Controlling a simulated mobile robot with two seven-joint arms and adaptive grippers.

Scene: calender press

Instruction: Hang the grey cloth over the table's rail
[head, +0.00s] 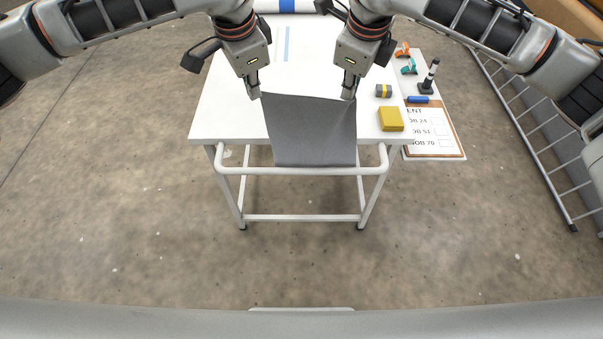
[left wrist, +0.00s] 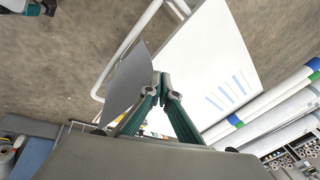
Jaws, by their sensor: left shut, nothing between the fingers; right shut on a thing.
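The grey cloth (head: 310,132) hangs as a fairly flat sheet above the front of the white table (head: 235,112). Its lower edge lies along the white rail (head: 240,170) at the table's front; I cannot tell whether it touches. My right gripper (head: 348,94) is shut on the cloth's upper right corner. My left gripper (head: 254,93) is shut and empty beside the upper left corner. In the left wrist view its fingertips (left wrist: 161,82) are close to the edge of the cloth (left wrist: 127,82), and the rail (left wrist: 128,38) shows beyond.
A yellow block (head: 391,119) and a grey-yellow block (head: 383,91) lie on the table's right side. A clipboard sheet (head: 430,130), blue marker (head: 418,99) and black-and-white post (head: 429,78) are beside it. A ladder (head: 535,140) lies at right. The floor in front is clear.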

